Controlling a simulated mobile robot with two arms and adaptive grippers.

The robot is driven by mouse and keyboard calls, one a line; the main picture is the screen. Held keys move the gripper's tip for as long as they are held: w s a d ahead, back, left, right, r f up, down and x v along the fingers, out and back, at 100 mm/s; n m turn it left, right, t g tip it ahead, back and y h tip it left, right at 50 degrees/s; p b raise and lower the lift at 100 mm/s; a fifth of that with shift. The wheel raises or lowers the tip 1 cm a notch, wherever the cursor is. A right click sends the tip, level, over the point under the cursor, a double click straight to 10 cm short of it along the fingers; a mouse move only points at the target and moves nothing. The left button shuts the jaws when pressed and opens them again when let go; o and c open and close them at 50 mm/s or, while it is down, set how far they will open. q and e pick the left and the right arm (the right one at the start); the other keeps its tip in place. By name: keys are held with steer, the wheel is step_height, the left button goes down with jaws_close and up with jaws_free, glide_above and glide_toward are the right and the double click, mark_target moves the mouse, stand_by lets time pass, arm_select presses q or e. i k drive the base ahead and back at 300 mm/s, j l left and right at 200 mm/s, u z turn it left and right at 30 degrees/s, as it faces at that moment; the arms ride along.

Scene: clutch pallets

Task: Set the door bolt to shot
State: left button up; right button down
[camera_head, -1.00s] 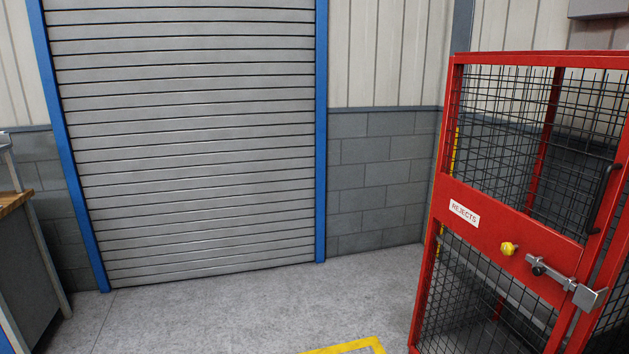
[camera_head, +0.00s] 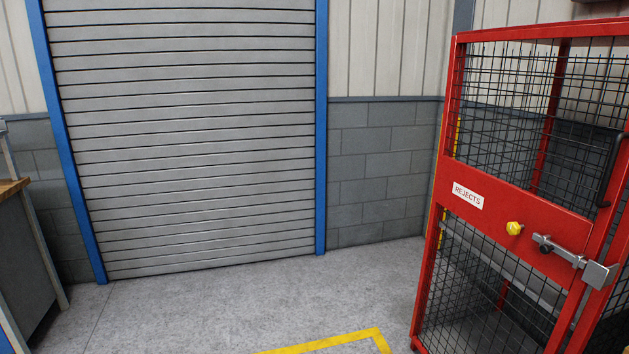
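The door bolt (camera_head: 563,253) is a grey metal bar with a dark round knob (camera_head: 545,248), mounted on the red door band of a mesh cage (camera_head: 500,197) at the right. The bar reaches right to a square metal keeper (camera_head: 599,275) on the frame post. I cannot tell how far the bar enters the keeper. A yellow knob (camera_head: 514,228) sits left of the bolt. A white REJECTS label (camera_head: 468,196) is further left on the same band. Neither of my grippers shows in this view.
A dark vertical handle (camera_head: 609,170) is on the door's right side. A grey roller shutter (camera_head: 190,140) with blue posts stands at the back left. A bench (camera_head: 22,235) stands at the left edge. The grey floor between is clear, with yellow line marking (camera_head: 330,342).

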mark_target(545, 249)
steer(key=z, duration=1.3)
